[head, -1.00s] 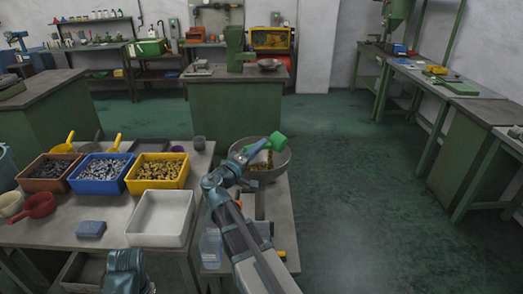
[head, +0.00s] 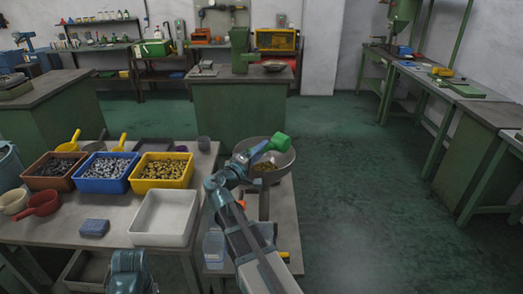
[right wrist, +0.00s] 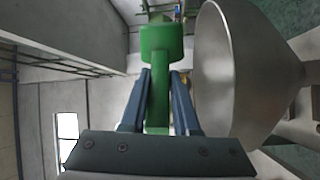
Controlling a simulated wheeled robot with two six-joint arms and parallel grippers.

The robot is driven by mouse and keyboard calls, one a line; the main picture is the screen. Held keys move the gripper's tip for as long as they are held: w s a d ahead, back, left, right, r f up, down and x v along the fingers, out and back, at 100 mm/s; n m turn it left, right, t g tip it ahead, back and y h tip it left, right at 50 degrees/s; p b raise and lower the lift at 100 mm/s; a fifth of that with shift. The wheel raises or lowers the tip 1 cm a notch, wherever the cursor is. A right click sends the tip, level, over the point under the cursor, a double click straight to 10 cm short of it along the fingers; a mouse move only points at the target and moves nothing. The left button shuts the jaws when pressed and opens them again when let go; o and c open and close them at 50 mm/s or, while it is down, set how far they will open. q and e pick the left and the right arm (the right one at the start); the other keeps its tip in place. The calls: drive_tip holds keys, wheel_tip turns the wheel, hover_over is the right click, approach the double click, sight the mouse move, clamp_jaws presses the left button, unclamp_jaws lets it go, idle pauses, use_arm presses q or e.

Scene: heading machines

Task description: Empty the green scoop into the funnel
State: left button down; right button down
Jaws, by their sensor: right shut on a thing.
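My right gripper (head: 257,151) is shut on the green scoop (head: 279,142) and holds it above the far part of the grey metal funnel (head: 289,164). Small yellowish pieces lie in the funnel. In the right wrist view, the scoop's handle runs between the two fingers (right wrist: 160,98), with the green scoop (right wrist: 155,42) beyond them. The funnel (right wrist: 230,80) stands to the right there, and the room appears turned on its side. The inside of the scoop is hidden, so I cannot tell whether it holds anything. My left gripper is not in view.
On the left table, brown (head: 42,183), blue (head: 88,186) and yellow (head: 148,188) bins hold small parts. A white tray (head: 145,238) stands in front of them. A clear bottle (head: 214,248) stands near my right arm. The floor to the right is open.

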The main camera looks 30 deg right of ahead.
drive_tip(key=shift+s+d+r+m+p, duration=0.1)
drive_tip(key=shift+r+m+p, duration=0.2)
drive_tip(key=shift+m, duration=0.1)
drive_tip(key=shift+s+r+m, duration=0.2)
drive_tip(key=shift+r+m, duration=0.1)
drive_tip(key=shift+m, duration=0.4)
drive_tip(key=shift+d+m+p, duration=0.1)
drive_tip(key=shift+m+p, duration=0.2)
drive_tip(key=shift+p, duration=0.05)
drive_tip(key=shift+s+d+r+m+p, duration=0.1)
drive_tip(key=shift+s+r+m+p, duration=0.3)
drive_tip(key=shift+m, duration=0.5)
drive_tip(key=r+m+p, duration=0.1)
drive_tip(key=m, duration=0.3)
drive_tip(key=s+r+m+g+p, duration=0.1)
drive_tip(key=m+p, duration=0.1)
drive_tip(key=m, duration=0.2)
drive_tip(key=s+d+r+m+p, duration=0.1)
drive_tip(key=m, duration=0.3)
drive_tip(key=shift+r+m, duration=0.15)
drive_tip(key=shift+m, duration=0.15)
